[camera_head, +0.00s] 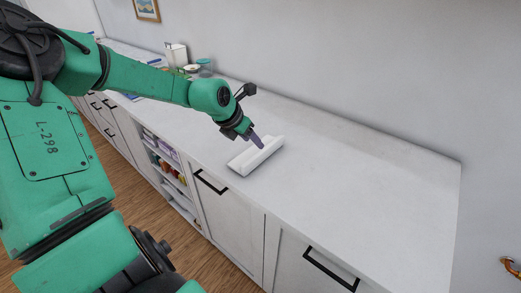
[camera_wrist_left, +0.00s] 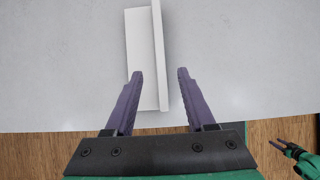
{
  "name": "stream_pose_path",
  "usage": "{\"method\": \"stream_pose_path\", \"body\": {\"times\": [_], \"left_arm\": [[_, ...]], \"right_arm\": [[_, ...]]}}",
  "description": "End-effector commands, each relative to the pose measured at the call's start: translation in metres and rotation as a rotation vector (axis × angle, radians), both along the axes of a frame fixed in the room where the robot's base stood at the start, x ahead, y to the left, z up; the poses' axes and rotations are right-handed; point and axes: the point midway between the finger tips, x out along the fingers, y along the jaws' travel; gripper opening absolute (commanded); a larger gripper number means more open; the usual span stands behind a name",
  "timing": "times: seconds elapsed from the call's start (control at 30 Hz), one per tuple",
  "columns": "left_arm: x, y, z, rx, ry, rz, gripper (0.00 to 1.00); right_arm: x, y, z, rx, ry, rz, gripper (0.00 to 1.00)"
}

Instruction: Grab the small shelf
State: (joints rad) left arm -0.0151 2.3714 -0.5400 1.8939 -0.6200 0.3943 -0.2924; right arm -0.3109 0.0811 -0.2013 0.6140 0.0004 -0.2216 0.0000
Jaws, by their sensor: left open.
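The small shelf (camera_head: 246,161) is a white L-shaped piece lying on the white countertop. In the left wrist view it shows as a flat panel (camera_wrist_left: 139,42) with a narrow raised panel along its right side. My left gripper (camera_head: 257,142) is open, with its purple fingers over the shelf in the head view. In the left wrist view the fingertips (camera_wrist_left: 160,72) are on either side of the raised panel, and the left finger overlaps the flat panel. I cannot tell whether they touch it. My right gripper (camera_wrist_left: 281,145) is small at the lower right of the left wrist view.
The countertop (camera_head: 350,190) is clear to the right of the shelf. Jars (camera_head: 205,66) and a white box (camera_head: 177,54) stand toward its far left end. The wall runs behind it. Cabinets with black handles and an open shelf compartment (camera_head: 172,172) are below the front edge.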

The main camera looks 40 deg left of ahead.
Motion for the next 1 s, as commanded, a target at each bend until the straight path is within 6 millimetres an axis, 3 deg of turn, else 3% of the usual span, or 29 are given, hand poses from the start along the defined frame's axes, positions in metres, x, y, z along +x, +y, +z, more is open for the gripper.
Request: {"method": "stream_pose_path", "body": {"times": [0.13,0.37,0.53,0.87,1.0], "left_arm": [[0.014,0.000,-0.023,-0.003,0.004,0.001,0.55],[0.026,0.001,-0.041,-0.003,0.003,0.001,0.55],[0.041,0.001,-0.065,-0.003,0.002,0.002,0.55],[0.048,0.001,-0.072,-0.003,-0.002,0.001,0.55],[0.048,0.001,-0.072,-0.003,-0.002,0.001,0.01]], "right_arm": [[-0.006,0.000,0.005,-0.001,0.009,0.000,0.52],[0.019,0.001,0.014,0.003,-0.031,-0.001,0.52],[0.018,0.002,0.018,0.003,-0.029,-0.001,0.52],[0.012,0.002,0.018,0.002,-0.020,-0.002,0.52],[0.011,0.001,0.018,0.002,-0.019,-0.002,0.52]]}}
